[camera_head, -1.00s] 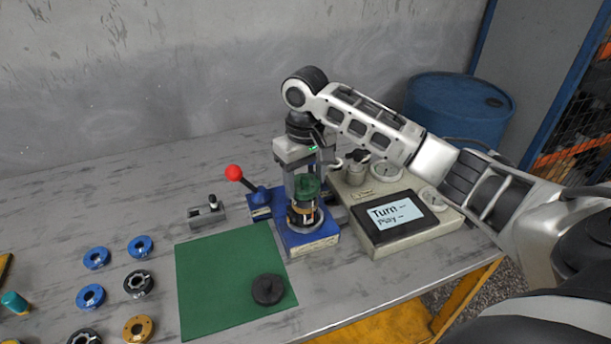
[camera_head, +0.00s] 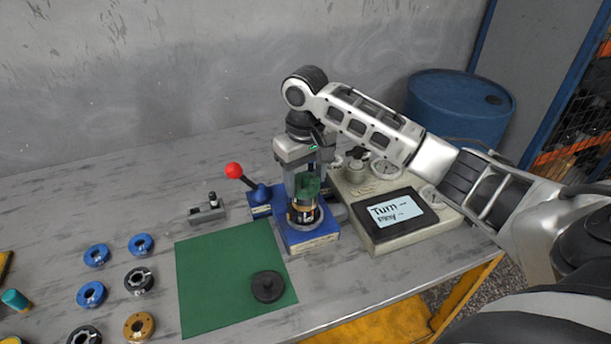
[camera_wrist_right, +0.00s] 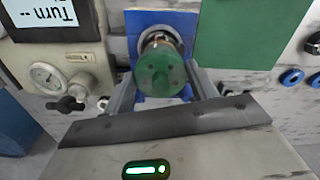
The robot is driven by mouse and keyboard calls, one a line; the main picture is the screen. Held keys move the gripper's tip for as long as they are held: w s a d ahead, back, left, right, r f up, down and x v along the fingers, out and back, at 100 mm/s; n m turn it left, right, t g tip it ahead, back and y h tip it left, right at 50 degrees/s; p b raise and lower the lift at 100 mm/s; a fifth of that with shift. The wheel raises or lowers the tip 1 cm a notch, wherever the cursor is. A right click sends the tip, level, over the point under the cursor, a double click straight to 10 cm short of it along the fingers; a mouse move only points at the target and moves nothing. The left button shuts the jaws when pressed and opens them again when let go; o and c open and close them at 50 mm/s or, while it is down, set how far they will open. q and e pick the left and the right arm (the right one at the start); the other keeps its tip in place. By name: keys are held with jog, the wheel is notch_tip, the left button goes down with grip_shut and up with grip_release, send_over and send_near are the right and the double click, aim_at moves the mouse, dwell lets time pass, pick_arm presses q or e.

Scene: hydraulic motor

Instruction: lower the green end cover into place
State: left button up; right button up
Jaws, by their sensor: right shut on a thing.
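The green end cover (camera_head: 308,184) is between the fingers of my right gripper (camera_head: 308,182), which points straight down and is shut on it. The cover is directly above the motor stack (camera_head: 304,212), which stands in the blue fixture (camera_head: 311,238). In the right wrist view the round green cover (camera_wrist_right: 159,72) sits between the two fingers (camera_wrist_right: 160,84) and hides most of the stack below. I cannot tell whether the cover touches the stack. My left gripper is not in view.
A red-knobbed lever (camera_head: 234,171) rises left of the fixture. A beige gauge unit (camera_head: 385,243) with a screen stands close on the right. A green mat (camera_head: 225,275) holds a black disc (camera_head: 268,287). Blue rings (camera_head: 91,294) and other parts lie at the left.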

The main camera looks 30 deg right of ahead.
aim_at(306, 177)
jog(key=shift+f, duration=0.45)
dwell(0.3)
jog(key=o, duration=1.6)
jog(key=shift+o, duration=0.2)
jog(key=shift+r, duration=2.7)
jog(key=shift+s, duration=0.1)
